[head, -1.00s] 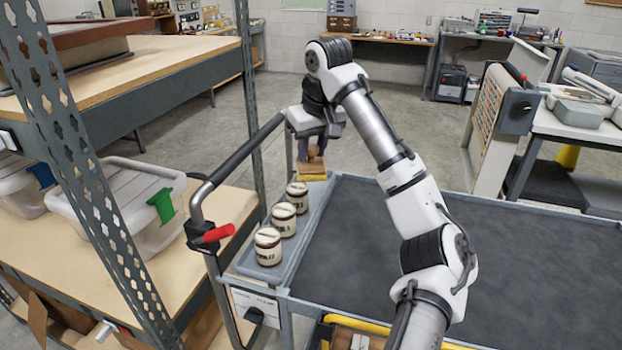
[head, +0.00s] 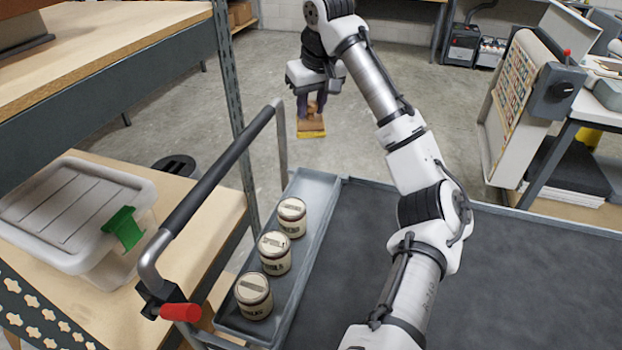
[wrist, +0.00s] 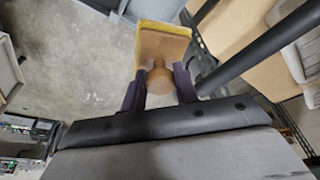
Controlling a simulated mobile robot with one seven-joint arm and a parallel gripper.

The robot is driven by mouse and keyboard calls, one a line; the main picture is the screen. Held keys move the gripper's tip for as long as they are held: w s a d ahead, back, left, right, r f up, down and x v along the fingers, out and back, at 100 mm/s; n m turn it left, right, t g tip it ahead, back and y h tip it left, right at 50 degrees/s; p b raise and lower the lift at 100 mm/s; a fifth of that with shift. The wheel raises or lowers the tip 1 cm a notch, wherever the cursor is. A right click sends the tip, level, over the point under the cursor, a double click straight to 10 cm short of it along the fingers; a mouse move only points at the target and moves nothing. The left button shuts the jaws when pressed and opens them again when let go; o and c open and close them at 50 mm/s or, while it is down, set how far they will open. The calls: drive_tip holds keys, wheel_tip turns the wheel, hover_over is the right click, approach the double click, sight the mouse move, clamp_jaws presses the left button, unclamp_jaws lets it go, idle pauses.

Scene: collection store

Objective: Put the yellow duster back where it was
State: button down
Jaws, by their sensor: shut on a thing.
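The yellow duster (head: 311,129) has a wooden back and a round wooden knob, with a yellow pad on its underside. My gripper (head: 312,106) is shut on the knob and holds the duster in the air, beyond the far end of the cart's side tray in the head view. In the wrist view the duster (wrist: 163,45) sits ahead of the gripper (wrist: 160,85), its knob between the two dark fingers. The floor shows behind it.
Several-sided grey side tray (head: 312,185) holds three lidded jars (head: 274,251) in a row, its far end bare. A black cart handle (head: 220,155) rises left of it. The dark cart top (head: 480,270) is clear. A shelf with a lidded plastic box (head: 75,210) stands left.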

sight(320, 138)
wheel_tip(320, 138, down, 19)
drive_tip(key=shift+s+f+p, duration=0.15)
drive_tip(key=shift+p, duration=0.65)
drive_tip(key=shift+f, duration=0.1)
drive_tip(key=c, duration=1.1)
unclamp_jaws()
drive_tip(key=b+v, duration=0.1)
drive_tip(key=v, duration=1.1)
drive_tip(key=shift+d+b, duration=0.1)
drive_tip(key=shift+b, duration=0.2)
